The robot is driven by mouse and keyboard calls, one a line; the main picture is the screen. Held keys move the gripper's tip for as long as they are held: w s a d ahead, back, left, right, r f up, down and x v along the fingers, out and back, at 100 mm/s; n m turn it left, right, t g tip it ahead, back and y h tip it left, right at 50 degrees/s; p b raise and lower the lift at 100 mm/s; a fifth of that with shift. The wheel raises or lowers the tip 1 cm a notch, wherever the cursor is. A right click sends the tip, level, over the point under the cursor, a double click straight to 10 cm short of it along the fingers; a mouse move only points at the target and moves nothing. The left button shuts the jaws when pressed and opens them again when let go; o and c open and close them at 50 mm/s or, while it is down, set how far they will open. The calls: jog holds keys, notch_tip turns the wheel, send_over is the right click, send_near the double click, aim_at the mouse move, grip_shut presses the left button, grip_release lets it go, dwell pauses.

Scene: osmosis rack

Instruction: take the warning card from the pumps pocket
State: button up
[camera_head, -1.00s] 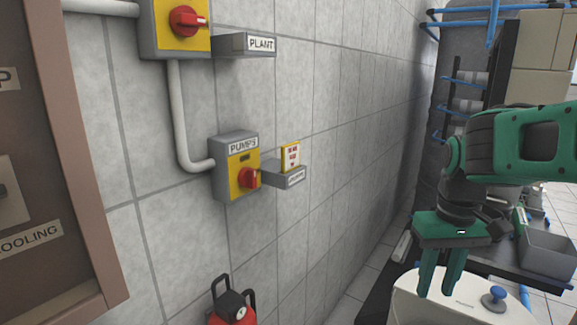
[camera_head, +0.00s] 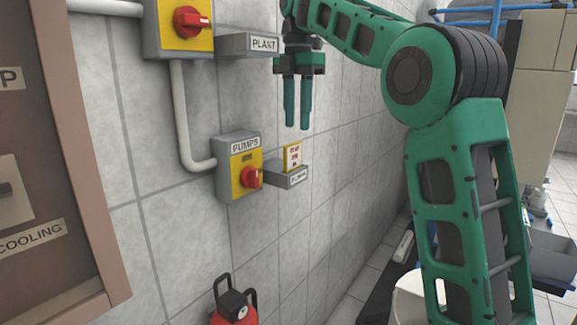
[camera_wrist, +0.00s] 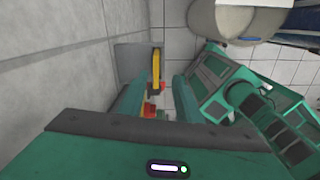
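The yellow-edged warning card (camera_head: 292,157) stands upright in the grey pumps pocket (camera_head: 291,179), which is fixed to the tiled wall just right of the pumps switch box (camera_head: 238,165). My gripper (camera_head: 297,127) points down, open and empty, above the card and a little apart from it. In the wrist view the card (camera_wrist: 156,70) shows edge-on as a yellow strip beyond the fingers, with the grey pocket (camera_wrist: 130,62) beside it. My gripper body covers the lower part of that view, with the fingertips (camera_wrist: 158,90) apart.
A red rotary handle (camera_head: 251,177) sticks out close left of the pocket. The plant pocket (camera_head: 248,44) and its switch box (camera_head: 180,28) are above left. A red fire extinguisher (camera_head: 233,308) stands below. The wall right of the pocket is bare.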

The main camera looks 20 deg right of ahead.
aim_at(293, 154)
jog(key=shift+w+a+r+n, duration=0.25)
jog(key=shift+w+a+n, duration=0.1)
jog(key=shift+a+n, duration=0.3)
jog(key=shift+s+d+f, duration=0.1)
jog(key=shift+s+f, duration=0.05)
jog(key=shift+f, duration=2.5)
jog(key=shift+s+d+f, duration=0.1)
jog(key=shift+f, duration=2.5)
grip_shut()
